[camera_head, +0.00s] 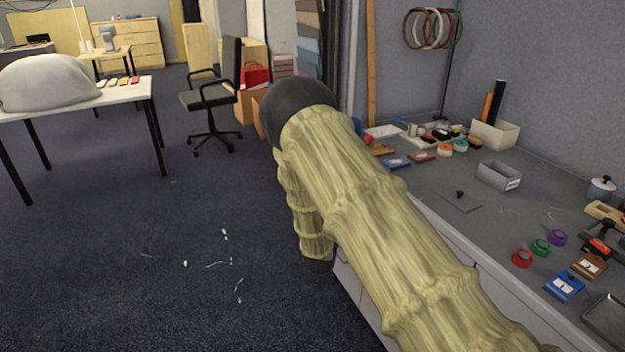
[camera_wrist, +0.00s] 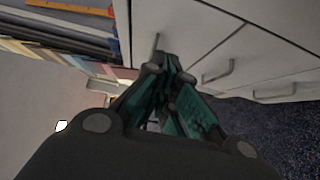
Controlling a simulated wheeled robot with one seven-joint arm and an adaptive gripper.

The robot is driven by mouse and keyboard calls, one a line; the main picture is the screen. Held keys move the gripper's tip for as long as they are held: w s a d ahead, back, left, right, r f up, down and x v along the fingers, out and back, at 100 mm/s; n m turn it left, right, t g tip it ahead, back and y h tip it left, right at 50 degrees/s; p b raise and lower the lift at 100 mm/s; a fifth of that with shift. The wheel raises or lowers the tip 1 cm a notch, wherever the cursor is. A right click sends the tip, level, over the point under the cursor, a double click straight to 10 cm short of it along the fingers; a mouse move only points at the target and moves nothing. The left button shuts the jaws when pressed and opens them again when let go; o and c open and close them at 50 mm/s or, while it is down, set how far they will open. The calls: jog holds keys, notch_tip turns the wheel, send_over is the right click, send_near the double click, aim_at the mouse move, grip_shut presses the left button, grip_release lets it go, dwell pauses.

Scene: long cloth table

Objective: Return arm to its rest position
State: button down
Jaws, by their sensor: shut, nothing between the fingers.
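My arm, in a tan ribbed sleeve, reaches from the lower right to the middle of the head view and bends down at a dark joint. My gripper is hidden in that view. In the wrist view my gripper (camera_wrist: 168,80) is shut and empty, its dark and green fingers close together. It is beside the white drawer fronts (camera_wrist: 255,50), and I cannot tell the exact gap.
A long grey table (camera_head: 470,215) along the right holds tape rolls, boxes and tools. A black office chair (camera_head: 215,95) and a white table (camera_head: 125,93) with a covered bulk stand at the left. White scraps lie on the dark carpet (camera_head: 120,290), which is otherwise open.

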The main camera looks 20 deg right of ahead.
jog(key=s+f+m+g+y, duration=0.1)
jog(key=s+f+g+y, duration=0.15)
jog(key=s+f, duration=0.7)
jog(key=s+a+f+m+g+y, duration=0.2)
jog(key=s+f, duration=0.4)
jog(key=s, duration=0.3)
jog(key=s+a+f+m+g+y, duration=0.25)
jog(key=s+f, duration=0.35)
jog(key=s, duration=0.3)
jog(key=s+a+f+m+g+y, duration=0.1)
jog(key=s+f+m+g, duration=0.15)
jog(key=s+f, duration=0.55)
jog(key=s+a+r+m+g+y, duration=0.1)
jog(key=s+a+m+g, duration=0.15)
jog(key=s, duration=0.75)
jog(key=s+a+r+m+g+y, duration=0.1)
jog(key=s+a+r+g+y, duration=0.15)
jog(key=s, duration=0.85)
notch_tip(320, 180, up, 13)
jog(key=p, duration=1.3)
jog(key=shift+a+h+p, duration=0.15)
jog(key=shift+h+p, duration=0.2)
jog(key=shift+h, duration=0.1)
jog(key=shift+f, duration=0.1)
